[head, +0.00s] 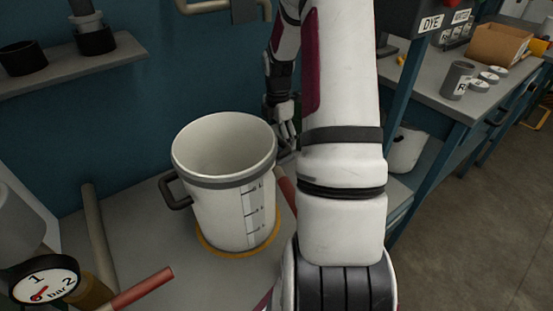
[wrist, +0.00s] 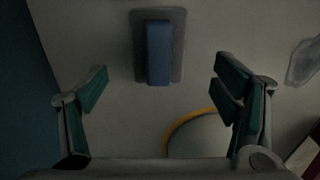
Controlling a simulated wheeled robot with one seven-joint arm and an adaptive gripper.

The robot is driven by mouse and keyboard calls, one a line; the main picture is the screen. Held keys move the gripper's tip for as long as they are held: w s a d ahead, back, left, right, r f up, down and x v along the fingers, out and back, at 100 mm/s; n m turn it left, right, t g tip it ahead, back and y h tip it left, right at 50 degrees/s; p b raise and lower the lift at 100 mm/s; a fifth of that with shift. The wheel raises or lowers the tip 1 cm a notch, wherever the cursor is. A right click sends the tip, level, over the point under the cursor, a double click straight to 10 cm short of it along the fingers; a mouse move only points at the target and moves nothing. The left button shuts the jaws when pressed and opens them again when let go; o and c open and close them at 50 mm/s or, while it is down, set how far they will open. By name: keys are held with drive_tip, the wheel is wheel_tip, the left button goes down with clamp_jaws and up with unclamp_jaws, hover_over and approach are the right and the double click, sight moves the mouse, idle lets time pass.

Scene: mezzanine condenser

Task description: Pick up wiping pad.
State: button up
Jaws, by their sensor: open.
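The wiping pad shows in the wrist view as a blue block (wrist: 158,52) on a flat grey backing, lying on the grey bench top (wrist: 105,30). My gripper (wrist: 160,88) is open and empty, its two green-lined fingers spread wide to the left and right of the pad's near end. The pad lies beyond the fingertips in the picture, not between them. In the head view my gripper (head: 285,125) shows only in part behind the pail, next to my arm. The pad does not show in the head view.
A white graduated pail (head: 210,200) stands on a yellow ring (head: 243,250) close to my gripper. A yellow curved edge (wrist: 185,128) shows below the pad in the wrist view. Red-ended pipes (head: 143,288) and a gauge (head: 42,282) are at lower left. A teal wall (head: 130,130) stands behind.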

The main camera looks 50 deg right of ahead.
sight(288, 159)
drive_tip(key=shift+w+f+b, duration=0.1)
drive_tip(key=shift+f+b, duration=1.2)
drive_tip(key=shift+f, duration=1.95)
drive_tip(key=c, duration=1.2)
